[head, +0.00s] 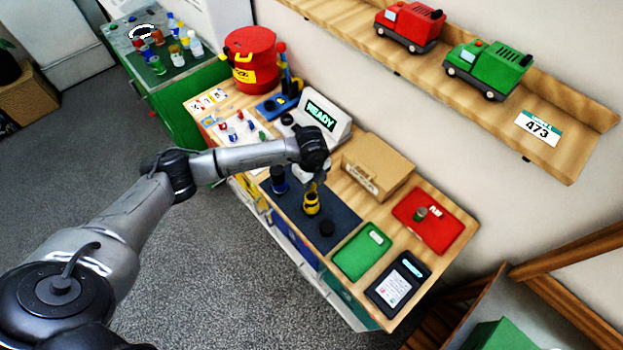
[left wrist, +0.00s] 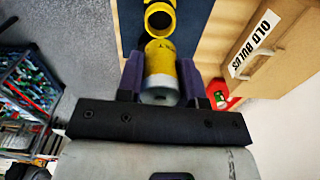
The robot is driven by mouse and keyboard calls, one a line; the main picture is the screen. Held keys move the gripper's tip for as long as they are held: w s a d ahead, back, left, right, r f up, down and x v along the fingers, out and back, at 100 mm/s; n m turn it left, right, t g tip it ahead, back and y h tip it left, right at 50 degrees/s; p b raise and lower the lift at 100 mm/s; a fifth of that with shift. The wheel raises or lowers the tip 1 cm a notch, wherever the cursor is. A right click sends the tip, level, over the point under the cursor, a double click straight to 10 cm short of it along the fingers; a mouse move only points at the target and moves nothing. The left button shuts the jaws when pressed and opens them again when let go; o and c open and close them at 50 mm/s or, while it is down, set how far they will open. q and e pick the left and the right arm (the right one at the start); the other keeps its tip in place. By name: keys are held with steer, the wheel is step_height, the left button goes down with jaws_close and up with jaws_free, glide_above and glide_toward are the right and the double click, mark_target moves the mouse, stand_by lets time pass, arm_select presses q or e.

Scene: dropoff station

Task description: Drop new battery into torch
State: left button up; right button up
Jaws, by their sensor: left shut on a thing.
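My left gripper (head: 317,182) points down over the dark mat, beside and above the yellow torch (head: 311,207). In the left wrist view its two fingers (left wrist: 161,78) are shut on a battery (left wrist: 160,62), yellow with a silver end. The torch stands upright on the mat and also shows in the left wrist view (left wrist: 160,20), its round open mouth just beyond the battery. The battery and the torch look apart, though the gap is hard to judge. In the head view the battery is too small to make out clearly. My right gripper is out of view.
On the mat (head: 345,217) are a dark blue cylinder (head: 278,180) and a black cap (head: 326,229). Around it are a green tray (head: 350,263), a red tray (head: 440,232) holding a small cylinder, a tablet (head: 398,284), a cardboard box (head: 384,160) and a READY display (head: 321,113).

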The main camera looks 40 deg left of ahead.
arm_select(q)
steer(key=shift+f+b, duration=2.05)
steer(key=shift+f, duration=0.6)
steer(key=shift+r, duration=0.3)
steer(key=shift+f+p, duration=0.1)
steer(key=shift+p, duration=0.2)
steer(key=shift+f, duration=0.2)
steer(key=shift+f, duration=0.25)
steer(key=shift+f, duration=0.3)
steer(key=shift+f+b, duration=0.3)
steer(key=shift+f, duration=0.2)
stand_by(0.8)
